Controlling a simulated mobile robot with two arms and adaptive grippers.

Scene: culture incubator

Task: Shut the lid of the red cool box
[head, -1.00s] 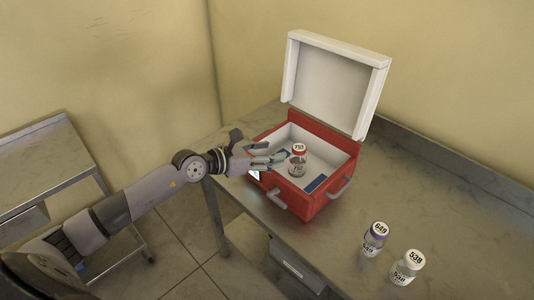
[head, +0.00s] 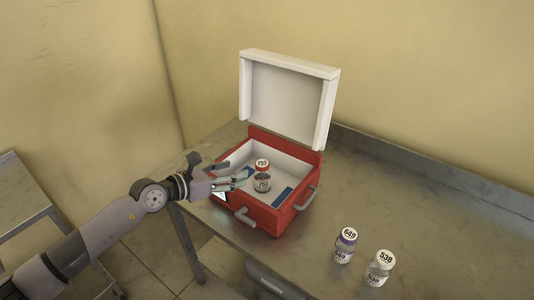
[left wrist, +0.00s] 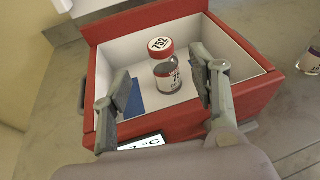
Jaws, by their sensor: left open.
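The red cool box (head: 262,217) stands on the metal table with its white lid (head: 287,97) raised upright at the back. Inside, a red-capped bottle marked 752 (head: 262,178) stands upright on the white floor. My left gripper (head: 243,177) is open at the box's left front side, its fingers reaching over the rim. In the left wrist view the gripper (left wrist: 160,95) has one finger on each side of the bottle (left wrist: 163,66), apart from it, with the bottle farther in. The lid is mostly out of the left wrist view. My right gripper is not in view.
Blue packs (head: 282,197) lie inside the box. A wall is close behind the lid. Another metal table (head: 25,195) is at left.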

